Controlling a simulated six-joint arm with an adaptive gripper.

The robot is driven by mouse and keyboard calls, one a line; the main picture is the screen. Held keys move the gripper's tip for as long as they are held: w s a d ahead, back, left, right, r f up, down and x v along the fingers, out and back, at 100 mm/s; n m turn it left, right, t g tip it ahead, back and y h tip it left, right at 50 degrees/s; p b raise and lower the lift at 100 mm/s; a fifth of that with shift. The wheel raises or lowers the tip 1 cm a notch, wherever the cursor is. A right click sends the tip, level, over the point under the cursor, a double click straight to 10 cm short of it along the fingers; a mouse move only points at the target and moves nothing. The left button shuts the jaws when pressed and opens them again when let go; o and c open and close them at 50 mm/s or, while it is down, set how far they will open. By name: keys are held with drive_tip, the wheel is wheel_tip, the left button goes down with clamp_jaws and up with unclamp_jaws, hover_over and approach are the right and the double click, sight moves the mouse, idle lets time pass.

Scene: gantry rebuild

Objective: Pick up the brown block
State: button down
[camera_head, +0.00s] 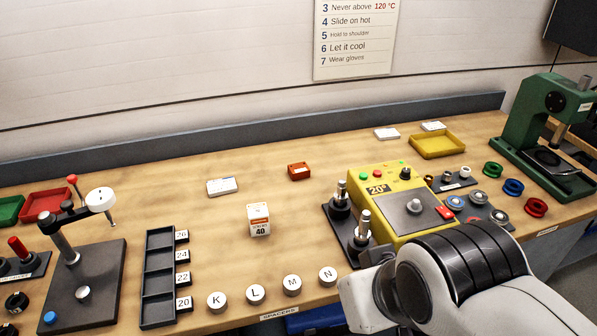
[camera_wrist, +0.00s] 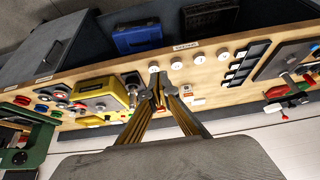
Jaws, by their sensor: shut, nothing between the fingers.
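A small orange-brown block (camera_head: 299,171) lies on the wooden bench in the head view, behind the white-and-orange box marked 40 (camera_head: 259,219) and left of the yellow machine. It is the only block there close to brown. My gripper (camera_wrist: 159,88) shows in the wrist view with its fingers together and nothing held. The fingers are in the air above the bench, apart from the block. In the head view my arm covers the lower right and the fingertips are out of sight. I cannot make out the block clearly in the wrist view.
The yellow machine (camera_head: 415,207) stands right of the block, with two upright metal posts on its left side. A white-labelled flat pack (camera_head: 222,186) lies left of the block. A black slotted rack (camera_head: 158,285) and several round spacers line the front. Bench around the block is clear.

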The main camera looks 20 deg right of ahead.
idle(0.4)
drive_tip(key=c, duration=0.9)
unclamp_jaws()
drive_tip(key=shift+w, duration=0.15)
drive_tip(key=m+t, duration=0.1)
drive_tip(key=t, duration=0.4)
hover_over(298, 173)
drive_tip(key=s+a, duration=0.2)
drive_tip(key=s, duration=0.4)
drive_tip(key=s+a, duration=0.3)
drive_tip(key=s, duration=0.4)
wheel_tip(298, 173, down, 7)
drive_tip(key=w+d+f, duration=0.1)
drive_tip(key=w+f, duration=0.1)
drive_tip(key=w+d+f+t+h, duration=0.1)
drive_tip(key=w+f, duration=0.2)
drive_tip(key=w+d+f+m+h, duration=0.1)
drive_tip(key=w+f, duration=0.1)
drive_tip(key=f, duration=0.1)
drive_tip(key=shift+w+d+t, duration=0.25)
drive_tip(key=shift+w+t, duration=0.1)
drive_tip(key=shift+t, duration=0.05)
drive_tip(key=shift+w+d+f, duration=0.3)
drive_tip(key=shift+w+f, duration=0.1)
drive_tip(key=shift+f, duration=0.15)
